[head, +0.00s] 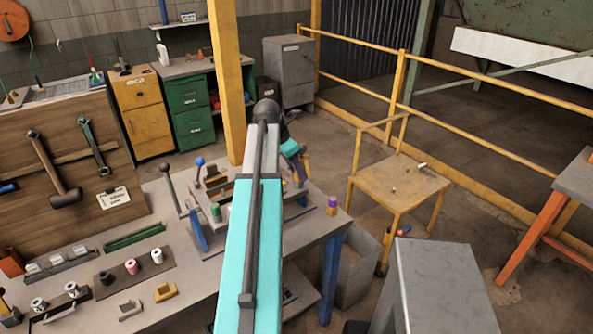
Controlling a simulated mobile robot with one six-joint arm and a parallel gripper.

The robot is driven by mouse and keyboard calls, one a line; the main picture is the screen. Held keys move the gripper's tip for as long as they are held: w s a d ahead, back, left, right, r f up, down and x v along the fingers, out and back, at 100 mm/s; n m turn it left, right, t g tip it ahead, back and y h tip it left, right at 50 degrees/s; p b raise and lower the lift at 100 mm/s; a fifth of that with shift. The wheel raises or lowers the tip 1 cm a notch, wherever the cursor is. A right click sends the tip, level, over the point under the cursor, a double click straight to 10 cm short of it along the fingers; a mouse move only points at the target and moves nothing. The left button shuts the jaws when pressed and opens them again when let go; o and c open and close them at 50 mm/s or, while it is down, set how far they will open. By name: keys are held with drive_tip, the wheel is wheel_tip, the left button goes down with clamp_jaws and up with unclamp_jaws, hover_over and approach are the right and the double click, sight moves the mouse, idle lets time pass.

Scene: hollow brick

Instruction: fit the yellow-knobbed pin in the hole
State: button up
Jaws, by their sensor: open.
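My gripper (299,172) shows small past my turquoise arm, above the far right part of the grey workbench (190,262). It is open; its fingers are partly hidden and I see nothing held. A small yellow-topped piece (4,303) stands on a dark block at the bottom left edge, cut off by the frame. I cannot tell whether it is the yellow-knobbed pin. No hole can be made out clearly; my arm hides part of the bench.
Levers with dark (168,168) and blue (199,161) knobs stand on the bench. Several spools (131,266) sit on a dark mat. A purple-topped bottle (332,204) stands near the right edge.

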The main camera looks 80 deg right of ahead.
drive_tip(key=b+v, duration=0.3)
drive_tip(key=v, duration=1)
drive_tip(key=shift+r+b, duration=0.2)
drive_tip(key=shift+b, duration=0.2)
idle(0.8)
